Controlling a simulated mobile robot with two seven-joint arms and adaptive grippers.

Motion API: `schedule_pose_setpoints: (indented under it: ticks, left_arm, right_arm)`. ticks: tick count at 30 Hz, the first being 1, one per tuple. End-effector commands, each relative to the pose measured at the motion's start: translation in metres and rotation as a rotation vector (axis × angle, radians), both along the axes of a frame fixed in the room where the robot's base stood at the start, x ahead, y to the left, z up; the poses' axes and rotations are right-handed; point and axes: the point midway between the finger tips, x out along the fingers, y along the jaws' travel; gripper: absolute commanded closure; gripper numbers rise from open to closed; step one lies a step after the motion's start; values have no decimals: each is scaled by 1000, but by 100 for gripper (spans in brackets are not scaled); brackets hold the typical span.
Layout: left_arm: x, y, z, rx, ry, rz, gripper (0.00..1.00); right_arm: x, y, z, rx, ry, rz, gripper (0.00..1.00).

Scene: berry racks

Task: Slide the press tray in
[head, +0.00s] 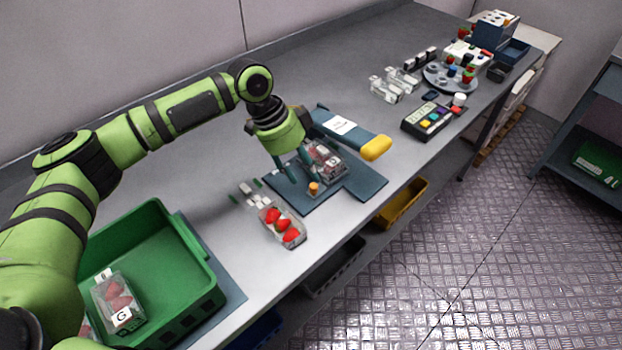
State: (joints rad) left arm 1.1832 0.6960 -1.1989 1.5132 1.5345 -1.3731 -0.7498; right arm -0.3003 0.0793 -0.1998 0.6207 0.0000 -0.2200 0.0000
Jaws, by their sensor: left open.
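The press (335,121) is a blue block with a white label and a yellow-ended handle (376,148), standing over a dark blue base plate. The flat dark blue part in front of it, which looks like the press tray (365,186), lies on the bench. A clear punnet (327,162) with red berries sits on the blue plate beneath the press arm. My left gripper (294,172) is open, pointing down just left of this punnet; I cannot tell whether it touches anything. A small orange knob (314,188) stands near its fingertips. My right gripper is out of view.
An open punnet of strawberries (281,228) sits in front of the plate, beside small white labels (247,190). A green crate (203,270) holding a lidded punnet (117,299) stands front left. A button panel (432,121) and several clear punnets lie farther right. The bench behind the press is clear.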

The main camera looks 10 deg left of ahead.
Motion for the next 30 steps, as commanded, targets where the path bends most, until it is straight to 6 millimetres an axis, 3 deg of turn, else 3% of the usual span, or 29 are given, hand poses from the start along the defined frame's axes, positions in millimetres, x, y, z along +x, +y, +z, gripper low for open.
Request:
schedule_pose_setpoints:
  ticks: [9, 20, 23, 30]
  left_arm:
    - [1, -17, -39, 1, 3, 1, 57]
    - [2, -19, -46, 1, 1, 2, 57]
    - [2, -19, -45, 1, 1, 2, 97]
    - [2, -20, -45, 0, 1, 2, 100]
  right_arm:
    - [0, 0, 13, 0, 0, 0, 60]
    - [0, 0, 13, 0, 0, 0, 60]
    - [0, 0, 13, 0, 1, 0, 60]
    - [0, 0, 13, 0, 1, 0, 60]
